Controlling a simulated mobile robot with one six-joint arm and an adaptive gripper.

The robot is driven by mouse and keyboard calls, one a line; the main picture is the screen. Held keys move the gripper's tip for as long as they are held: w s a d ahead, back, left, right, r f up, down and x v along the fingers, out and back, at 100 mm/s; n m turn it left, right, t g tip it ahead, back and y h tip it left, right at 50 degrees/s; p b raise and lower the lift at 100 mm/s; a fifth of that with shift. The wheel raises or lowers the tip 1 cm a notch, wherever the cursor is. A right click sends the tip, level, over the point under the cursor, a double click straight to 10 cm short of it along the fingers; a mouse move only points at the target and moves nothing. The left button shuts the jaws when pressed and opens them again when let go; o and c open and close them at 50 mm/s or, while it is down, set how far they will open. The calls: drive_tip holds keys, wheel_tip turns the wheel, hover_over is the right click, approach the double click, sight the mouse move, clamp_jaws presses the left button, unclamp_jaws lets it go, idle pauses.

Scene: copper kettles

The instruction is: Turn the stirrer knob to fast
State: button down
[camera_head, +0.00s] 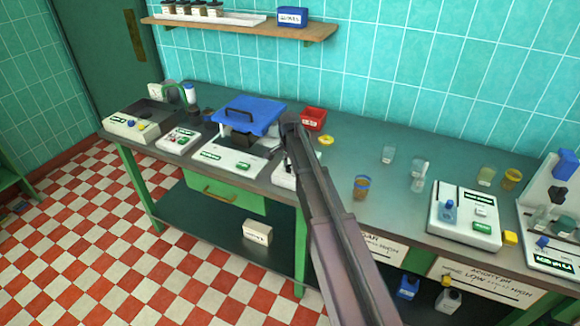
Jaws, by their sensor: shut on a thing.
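My arm rises from the bottom middle of the picture and reaches over the bench. Its far end stops beside the blue lid-like tray. My gripper's fingers are hidden, so what they hold does not show. No knob shows on that visible part. I cannot tell which unit carries the stirrer knob. A white unit (130,126) at the far left has small blue and yellow parts on its front. Another white unit with a blue part (541,243) stands at the right edge.
The blue tray (262,116) with a dark handle sits above a white unit (231,159). A red bin (313,118) stands behind the arm's end. Glasses (361,187) and beakers stand to the right. A white unit (464,213) stands further right. The bench's back middle is fairly clear.

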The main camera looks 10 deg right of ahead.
drive_tip(key=shift+s, duration=0.1)
drive_tip(key=shift+c, duration=1.5)
unclamp_jaws()
drive_tip(key=shift+n, duration=0.5)
